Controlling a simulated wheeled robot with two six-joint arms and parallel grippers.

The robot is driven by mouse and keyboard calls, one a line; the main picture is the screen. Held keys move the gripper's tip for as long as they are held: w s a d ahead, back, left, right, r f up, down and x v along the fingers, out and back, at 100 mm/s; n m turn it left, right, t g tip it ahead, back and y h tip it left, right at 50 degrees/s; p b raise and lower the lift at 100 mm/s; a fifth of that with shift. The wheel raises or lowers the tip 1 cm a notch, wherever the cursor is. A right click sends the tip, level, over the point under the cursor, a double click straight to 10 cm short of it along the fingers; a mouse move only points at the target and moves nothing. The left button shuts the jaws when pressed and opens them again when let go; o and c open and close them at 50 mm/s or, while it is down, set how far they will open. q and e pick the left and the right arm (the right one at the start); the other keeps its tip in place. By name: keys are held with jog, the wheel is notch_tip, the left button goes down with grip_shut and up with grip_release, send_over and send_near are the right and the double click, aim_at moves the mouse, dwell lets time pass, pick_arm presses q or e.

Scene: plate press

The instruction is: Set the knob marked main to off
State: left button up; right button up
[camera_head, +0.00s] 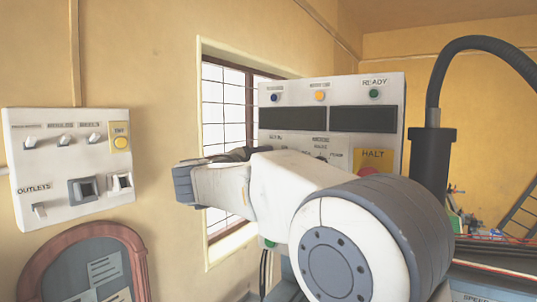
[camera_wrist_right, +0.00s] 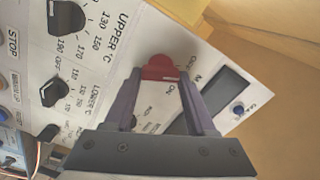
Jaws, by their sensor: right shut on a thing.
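In the right wrist view a red knob (camera_wrist_right: 158,68) stands on a white panel, with small lettering around it that includes ON; I cannot read a clear "main" there. My right gripper (camera_wrist_right: 161,76) is shut on this red knob, one dark finger on each side. The exact pointer position of the knob is hard to tell. In the head view my own arm covers part of the white control panel (camera_head: 331,93), and the right gripper's fingertips cannot be made out there. My left gripper is in neither view.
Black knobs marked UPPER (camera_wrist_right: 66,17) and LOWER (camera_wrist_right: 55,93) sit beside the red one. A dark display (camera_wrist_right: 225,90) and blue button (camera_wrist_right: 238,110) lie to its right. The head view shows a HALT plate (camera_head: 374,154), a wall switch box (camera_head: 75,170) and a dark hose (camera_head: 432,160).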

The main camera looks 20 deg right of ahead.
jog(key=shift+n+p, duration=0.6)
jog(key=shift+n, duration=0.4)
jog(key=shift+f, duration=0.1)
jog(key=o, duration=1.4)
jog(key=shift+c, duration=0.2)
jog(key=shift+a, duration=0.1)
jog(key=b+v, duration=0.4)
jog(key=v, duration=0.6)
jog(key=shift+s+b, duration=0.2)
jog(key=shift+b, duration=0.2)
jog(key=shift+a, duration=0.1)
